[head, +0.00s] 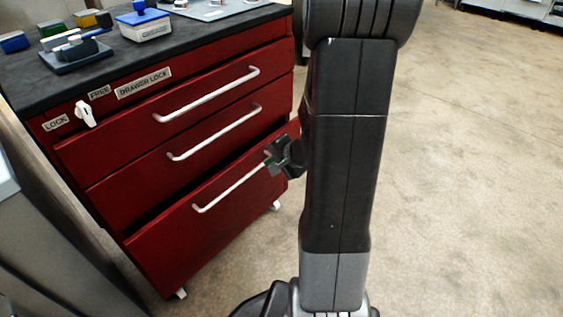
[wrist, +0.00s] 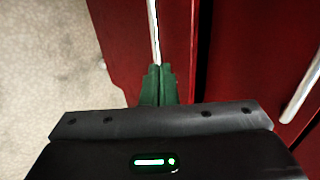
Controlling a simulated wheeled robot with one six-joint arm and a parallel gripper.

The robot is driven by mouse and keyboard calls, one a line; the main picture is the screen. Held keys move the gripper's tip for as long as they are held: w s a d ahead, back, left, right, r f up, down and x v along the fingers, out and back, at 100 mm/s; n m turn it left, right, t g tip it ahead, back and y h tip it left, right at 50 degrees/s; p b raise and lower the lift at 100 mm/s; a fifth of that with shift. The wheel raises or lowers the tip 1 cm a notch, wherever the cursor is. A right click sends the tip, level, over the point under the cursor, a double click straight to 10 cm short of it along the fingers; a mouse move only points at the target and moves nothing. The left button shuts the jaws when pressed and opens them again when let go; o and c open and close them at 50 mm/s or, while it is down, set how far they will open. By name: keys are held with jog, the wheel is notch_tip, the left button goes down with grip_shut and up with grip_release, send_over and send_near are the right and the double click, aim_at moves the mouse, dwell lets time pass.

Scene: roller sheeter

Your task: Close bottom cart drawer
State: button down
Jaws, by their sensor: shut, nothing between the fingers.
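The red cart has a bottom drawer (head: 205,228) with a long white bar handle (head: 230,190). The bottom drawer stands out from the cart, with a dark gap above its front. My gripper (head: 270,160) is at the right end of that handle. In the wrist view, the green fingertips (wrist: 158,72) are shut together with nothing between them. They lie in line with the end of the white handle (wrist: 153,30), close to the red drawer front (wrist: 120,45); whether they touch it I cannot tell. My arm hides part of the cart's right side.
The upper drawers (head: 175,105) look nearly flush, with white handles. A white lock knob (head: 85,113) sits at the upper left by the labels LOCK, FREE and DRAWER LOCK. Small boxes and tools stand on the dark cart top (head: 110,60). Open floor (head: 480,170) lies right.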

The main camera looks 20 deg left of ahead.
aim_at(248, 151)
jog(key=a, duration=0.1)
jog(key=w+a, duration=0.1)
jog(key=a+f, duration=0.1)
jog(key=a, duration=0.1)
jog(key=shift+w+a, duration=0.1)
jog(key=shift+w, duration=0.3)
jog(key=shift+w+a, duration=0.1)
jog(key=shift+a, duration=0.2)
jog(key=a, duration=0.1)
jog(key=w+a, duration=0.1)
jog(key=a, duration=0.2)
jog(key=shift+w, duration=0.35)
jog(key=shift+w+a+r, duration=0.1)
